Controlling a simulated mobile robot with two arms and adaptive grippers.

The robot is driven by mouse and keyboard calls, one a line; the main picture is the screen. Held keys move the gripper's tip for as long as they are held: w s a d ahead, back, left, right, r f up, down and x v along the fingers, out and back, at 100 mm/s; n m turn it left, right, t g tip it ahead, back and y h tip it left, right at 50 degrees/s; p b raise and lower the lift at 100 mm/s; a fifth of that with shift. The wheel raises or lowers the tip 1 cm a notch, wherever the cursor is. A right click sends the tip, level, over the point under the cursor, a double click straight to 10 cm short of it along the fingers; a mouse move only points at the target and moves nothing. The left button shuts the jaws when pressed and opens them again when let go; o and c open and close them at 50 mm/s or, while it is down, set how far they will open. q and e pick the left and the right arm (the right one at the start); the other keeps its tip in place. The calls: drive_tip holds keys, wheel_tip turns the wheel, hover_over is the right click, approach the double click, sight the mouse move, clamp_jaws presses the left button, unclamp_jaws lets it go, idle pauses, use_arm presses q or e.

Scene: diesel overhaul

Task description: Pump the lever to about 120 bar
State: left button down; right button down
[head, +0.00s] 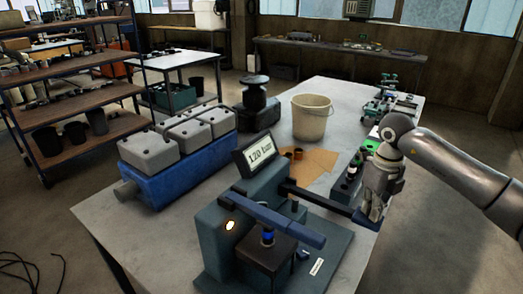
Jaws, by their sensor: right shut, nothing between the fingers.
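A teal pump tester (213,247) stands on the front of the grey workbench. Its tilted display (261,153) appears to read "120 bar". A dark lever bar (318,199) runs right from the tester to a blue end close to my right gripper (374,214). That gripper points down and is shut and empty, at or just above the lever's end; I cannot tell whether it touches. My left gripper is out of view.
A blue engine block with grey covers (150,152) stands left on the workbench (125,216). A cream bucket (311,118) and brown sheets (318,160) lie behind the tester. Small parts line the right edge. Shelves (75,63) stand at far left; floor at right is clear.

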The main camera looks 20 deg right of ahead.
drive_tip(key=shift+s+d+r+p, duration=0.1)
drive_tip(key=shift+r+p, duration=0.2)
drive_tip(key=shift+r, duration=0.4)
drive_tip(key=shift+s+r, duration=0.1)
drive_tip(key=shift+r, duration=0.05)
drive_tip(key=shift+r+p, duration=0.35)
wheel_tip(320, 180, up, 3)
drive_tip(key=shift+r+p, duration=0.2)
drive_tip(key=shift+p, duration=1.05)
drive_tip(key=shift+f, duration=0.1)
